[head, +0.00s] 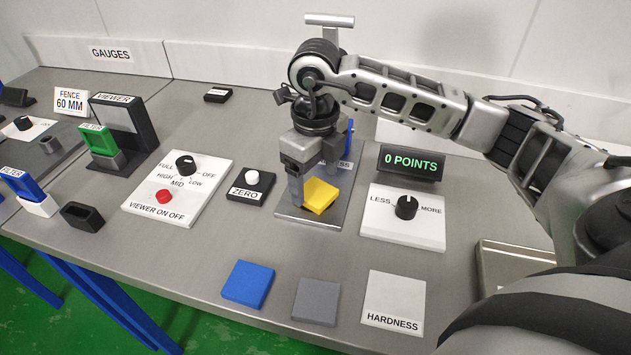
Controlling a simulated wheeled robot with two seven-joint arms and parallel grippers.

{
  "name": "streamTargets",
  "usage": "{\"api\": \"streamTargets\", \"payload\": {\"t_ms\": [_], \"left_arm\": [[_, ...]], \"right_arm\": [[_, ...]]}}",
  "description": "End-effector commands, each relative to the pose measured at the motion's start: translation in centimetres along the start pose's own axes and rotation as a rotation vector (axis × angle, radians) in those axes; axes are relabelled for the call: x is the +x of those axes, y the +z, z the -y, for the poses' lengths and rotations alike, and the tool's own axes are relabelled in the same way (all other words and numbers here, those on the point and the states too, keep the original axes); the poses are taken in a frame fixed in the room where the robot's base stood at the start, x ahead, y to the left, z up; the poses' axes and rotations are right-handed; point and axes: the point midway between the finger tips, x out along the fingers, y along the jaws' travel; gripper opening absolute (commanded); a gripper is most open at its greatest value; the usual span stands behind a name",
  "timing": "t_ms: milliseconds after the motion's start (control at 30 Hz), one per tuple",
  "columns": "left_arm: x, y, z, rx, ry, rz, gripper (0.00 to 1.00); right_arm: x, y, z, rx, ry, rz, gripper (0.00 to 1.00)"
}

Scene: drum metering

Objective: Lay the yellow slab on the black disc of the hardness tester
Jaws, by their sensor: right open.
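The yellow slab (320,196) lies flat-looking on the hardness tester, over its grey base plate (312,218). The black disc is not visible; the slab and my gripper cover that area, so I cannot tell how well the slab sits on it. My right gripper (311,187) is open and points down at the slab's back edge, one finger just left of the slab. The tester's upright is mostly hidden behind my gripper, with its grey top bar (330,20) showing above. My left gripper is not in view.
A 0 POINTS display (411,162) and a LESS/MORE dial panel (404,216) stand right of the tester. A ZERO button box (251,186) is close on its left. A blue slab (248,283), a grey slab (316,301) and a HARDNESS card (394,300) lie in front.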

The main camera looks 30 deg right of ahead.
Motion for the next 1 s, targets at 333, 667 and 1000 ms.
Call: {"api": "streamTargets", "payload": {"t_ms": [333,667,1000], "left_arm": [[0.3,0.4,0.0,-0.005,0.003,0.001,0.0],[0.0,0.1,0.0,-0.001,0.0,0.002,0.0],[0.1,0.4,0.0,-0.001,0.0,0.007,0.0]], "right_arm": [[-7.5,0.1,0.0,-0.001,0.0,0.005,0.76],[-10.2,0.0,0.0,0.0,0.0,0.0,0.76],[-10.1,0.0,0.0,0.0,0.0,0.0,0.76]]}}
